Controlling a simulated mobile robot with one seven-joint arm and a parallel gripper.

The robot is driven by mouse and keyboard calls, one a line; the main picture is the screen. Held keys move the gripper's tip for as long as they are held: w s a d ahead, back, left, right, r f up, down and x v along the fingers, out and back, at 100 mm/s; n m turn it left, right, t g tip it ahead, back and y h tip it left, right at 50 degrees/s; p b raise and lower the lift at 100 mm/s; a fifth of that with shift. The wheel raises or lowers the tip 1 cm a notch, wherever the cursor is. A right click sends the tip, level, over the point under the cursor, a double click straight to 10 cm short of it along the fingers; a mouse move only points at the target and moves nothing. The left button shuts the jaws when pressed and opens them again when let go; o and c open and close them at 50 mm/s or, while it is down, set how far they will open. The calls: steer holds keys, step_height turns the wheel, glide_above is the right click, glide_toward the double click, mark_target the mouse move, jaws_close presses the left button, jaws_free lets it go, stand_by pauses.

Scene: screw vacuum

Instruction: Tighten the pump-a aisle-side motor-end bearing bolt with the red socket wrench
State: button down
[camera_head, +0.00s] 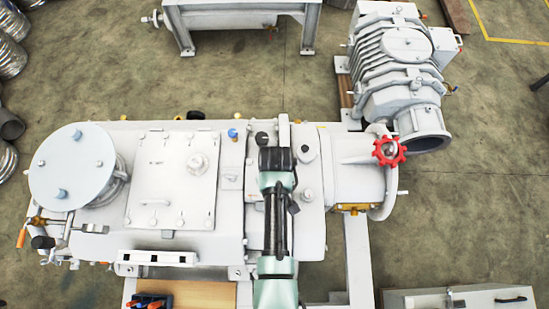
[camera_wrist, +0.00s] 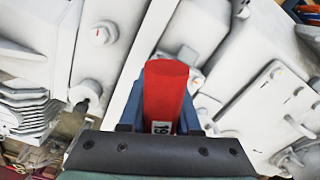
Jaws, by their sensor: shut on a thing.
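The red socket wrench (camera_wrist: 166,92) stands in the middle of the wrist view, with a white label reading "19" on its near side. My gripper (camera_wrist: 167,108) is shut on it, with blue fingers on both sides. The wrench's working end is hidden behind its red body. The white pump (camera_head: 228,160) fills the middle of the head view, with my arm reaching over it. My gripper and the wrench cannot be made out there. In the wrist view one bolt head (camera_wrist: 103,33) and a dark-collared bolt (camera_wrist: 86,91) lie left of the wrench. I cannot tell which is the bearing bolt.
A red handwheel (camera_head: 389,151) sits at the pump's right end. A ribbed grey machine (camera_head: 398,65) stands behind it, and another white unit (camera_head: 240,15) at the back. A dark tool holder (camera_head: 150,300) is at the front left. Open floor (camera_head: 470,220) lies right.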

steer(key=shift+f+b, duration=0.5)
steer(key=shift+f, duration=0.2)
stand_by(0.3)
steer(key=shift+m, duration=0.3)
steer(key=m+p, duration=0.1)
steer(key=m, duration=0.3)
steer(key=shift+m, duration=0.4)
steer(key=shift+s+f+m+p, duration=0.1)
steer(key=shift+m+p, duration=0.2)
steer(key=shift+m, duration=1.3)
steer(key=shift+s+f+m+p, duration=0.1)
steer(key=shift+m+p, duration=0.2)
steer(key=shift+m, duration=1.3)
steer(key=shift+n+p, duration=0.5)
steer(key=shift+n, duration=0.2)
steer(key=shift+r, duration=0.1)
